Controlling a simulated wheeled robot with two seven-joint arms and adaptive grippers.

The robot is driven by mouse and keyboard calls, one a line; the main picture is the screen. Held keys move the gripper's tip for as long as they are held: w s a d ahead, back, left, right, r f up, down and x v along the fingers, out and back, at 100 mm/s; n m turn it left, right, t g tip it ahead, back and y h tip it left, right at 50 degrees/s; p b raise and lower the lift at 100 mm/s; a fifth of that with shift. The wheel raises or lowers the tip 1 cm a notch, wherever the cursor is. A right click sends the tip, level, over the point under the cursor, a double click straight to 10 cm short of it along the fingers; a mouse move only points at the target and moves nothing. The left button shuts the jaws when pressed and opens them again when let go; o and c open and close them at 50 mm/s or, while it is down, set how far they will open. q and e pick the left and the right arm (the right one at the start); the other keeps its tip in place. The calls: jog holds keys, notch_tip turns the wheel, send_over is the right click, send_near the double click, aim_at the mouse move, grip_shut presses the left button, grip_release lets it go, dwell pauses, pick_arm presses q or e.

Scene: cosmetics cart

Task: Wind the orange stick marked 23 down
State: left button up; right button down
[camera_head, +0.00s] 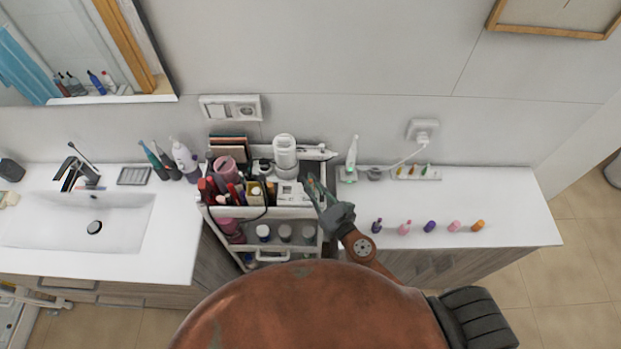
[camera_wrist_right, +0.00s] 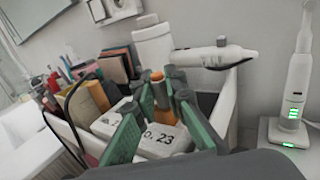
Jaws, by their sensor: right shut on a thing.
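The orange stick (camera_wrist_right: 158,88) stands upright on the cart's top level in the right wrist view. A white block (camera_wrist_right: 165,140) in front of it reads "No. 23". My right gripper (camera_wrist_right: 161,93) is shut on the orange stick, with its green fingers on either side and its tip showing above them. In the head view, my right gripper (camera_head: 313,188) reaches over the right end of the cart's top tray; the stick is too small to make out there. My left gripper is not in view.
The white cart (camera_head: 272,212) is crowded with cosmetics and a white bottle (camera_head: 285,155). A white dryer-like tool (camera_wrist_right: 215,57) lies close behind. An electric toothbrush (camera_head: 351,158) stands on the right counter.

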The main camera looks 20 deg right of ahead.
jog(key=m+h, duration=0.2)
jog(key=m+h+p, duration=0.1)
jog(key=h, duration=0.2)
jog(key=shift+a+m+t+h, duration=0.1)
jog(key=shift+m+t+h, duration=0.2)
jog(key=shift+m+t, duration=0.1)
jog(key=shift+f+m+g+h, duration=0.15)
jog(key=shift+m+h, duration=0.55)
jog(key=shift+h, duration=0.45)
jog(key=shift+r+m+g+h, duration=0.15)
jog(key=shift+m+h, duration=0.55)
jog(key=shift+h, duration=0.45)
jog(key=c, duration=1.9)
grip_release()
jog(key=shift+c, duration=0.2)
jog(key=shift+v, duration=3.75)
